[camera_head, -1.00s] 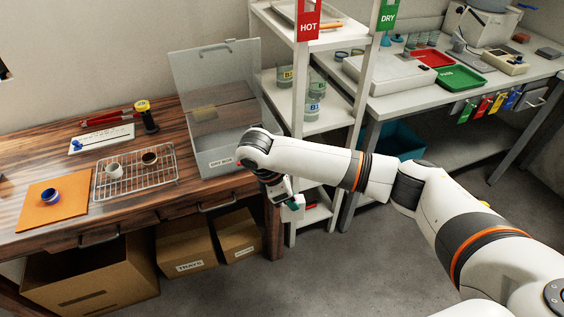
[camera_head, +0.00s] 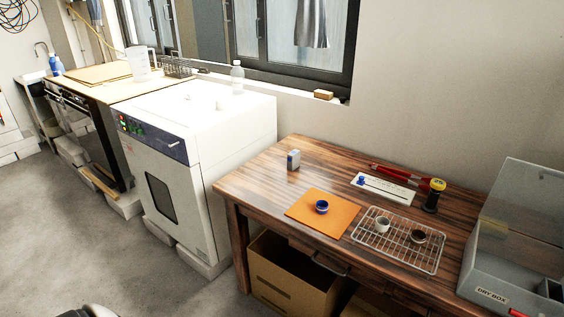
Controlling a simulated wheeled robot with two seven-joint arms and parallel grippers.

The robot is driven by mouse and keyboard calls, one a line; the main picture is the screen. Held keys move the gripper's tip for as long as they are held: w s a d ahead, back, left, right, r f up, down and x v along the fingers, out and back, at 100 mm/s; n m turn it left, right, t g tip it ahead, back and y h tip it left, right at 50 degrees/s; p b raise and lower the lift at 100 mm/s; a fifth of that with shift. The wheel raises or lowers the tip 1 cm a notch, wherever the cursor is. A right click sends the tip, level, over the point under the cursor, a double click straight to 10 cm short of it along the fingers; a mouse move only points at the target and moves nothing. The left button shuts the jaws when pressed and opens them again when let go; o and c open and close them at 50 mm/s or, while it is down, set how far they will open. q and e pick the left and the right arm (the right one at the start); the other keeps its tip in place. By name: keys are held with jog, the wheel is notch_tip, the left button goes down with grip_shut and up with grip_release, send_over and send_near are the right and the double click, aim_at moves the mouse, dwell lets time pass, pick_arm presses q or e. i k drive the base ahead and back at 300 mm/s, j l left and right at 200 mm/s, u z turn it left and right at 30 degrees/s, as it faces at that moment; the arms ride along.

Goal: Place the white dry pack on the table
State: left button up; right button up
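A small upright white pack with a blue-grey face (camera_head: 293,160) stands on the wooden table (camera_head: 262,182), near its back left part. I cannot read its label or tell for sure that it is the white dry pack. The grey box labelled DRY BOX (camera_head: 488,293) stands at the table's right end, cut by the picture edge. A dark item (camera_head: 551,289) shows at its right side, unclear.
An orange mat (camera_head: 300,208) bears a blue-rimmed cup (camera_head: 321,207). A wire rack (camera_head: 398,251) holds a white cup (camera_head: 382,225) and a dark-filled cup (camera_head: 418,236). Red tongs (camera_head: 390,171), a white card (camera_head: 372,188) and a black-and-yellow jar (camera_head: 433,197) lie behind. A white oven (camera_head: 180,150) stands left.

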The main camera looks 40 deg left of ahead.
aim_at(280, 182)
jog(key=i+j, duration=0.1)
jog(key=j, duration=1.05)
jog(key=i+j, duration=0.15)
jog(key=j, duration=1)
jog(key=i+j, duration=0.15)
jog(key=j, duration=0.45)
